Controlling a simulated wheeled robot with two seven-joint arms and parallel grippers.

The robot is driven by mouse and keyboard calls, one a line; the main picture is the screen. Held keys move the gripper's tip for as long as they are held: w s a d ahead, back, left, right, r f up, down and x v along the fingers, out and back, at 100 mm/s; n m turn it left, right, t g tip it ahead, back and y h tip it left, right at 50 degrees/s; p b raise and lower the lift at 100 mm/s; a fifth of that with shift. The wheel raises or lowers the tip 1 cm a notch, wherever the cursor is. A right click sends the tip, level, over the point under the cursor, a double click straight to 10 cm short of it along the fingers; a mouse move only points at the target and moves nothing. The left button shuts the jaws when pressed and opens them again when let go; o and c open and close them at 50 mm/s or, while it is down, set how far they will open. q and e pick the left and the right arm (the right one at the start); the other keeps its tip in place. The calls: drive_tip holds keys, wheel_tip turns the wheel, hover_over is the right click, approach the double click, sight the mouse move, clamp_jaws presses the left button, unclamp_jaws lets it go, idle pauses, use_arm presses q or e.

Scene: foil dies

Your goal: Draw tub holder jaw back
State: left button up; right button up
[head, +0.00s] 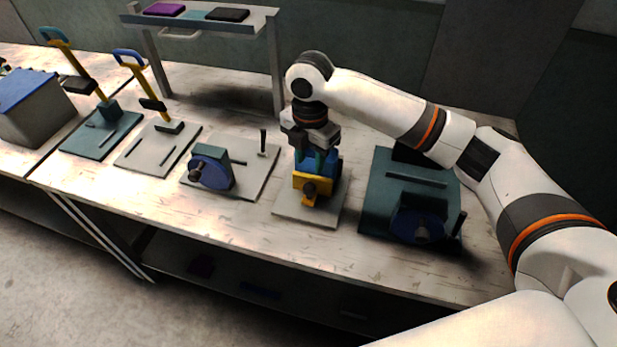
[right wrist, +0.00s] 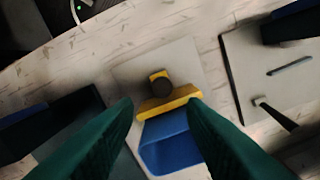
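The tub holder stands on a pale base plate (head: 306,213) on the bench. It has a yellow jaw (head: 312,186) with a dark round knob (head: 309,190) at the front and a blue part (head: 318,162) behind. My right gripper (head: 318,160) points down over the blue part. In the right wrist view its green fingers (right wrist: 160,104) are apart, one at each side of the blue part (right wrist: 168,143). The yellow jaw (right wrist: 170,104) lies just past the fingertips; I cannot tell whether they touch it. My left gripper is not in view.
A dark green fixture (head: 400,190) stands right of the holder, and a plate with a blue disc (head: 212,172) stands left. Two lever presses (head: 150,103) and a blue-lidded box (head: 30,110) are farther left. A raised shelf (head: 215,22) stands behind. The bench front edge is near.

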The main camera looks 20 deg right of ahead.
sight(309, 187)
wheel_tip(309, 187, down, 4)
drive_tip(key=shift+r+p, duration=0.1)
drive_tip(key=shift+p, duration=0.3)
wheel_tip(309, 187, down, 4)
drive_tip(key=shift+r+p, duration=0.1)
drive_tip(key=shift+p, duration=0.25)
drive_tip(key=shift+w+f, duration=0.1)
drive_tip(key=shift+f, duration=0.5)
clamp_jaws()
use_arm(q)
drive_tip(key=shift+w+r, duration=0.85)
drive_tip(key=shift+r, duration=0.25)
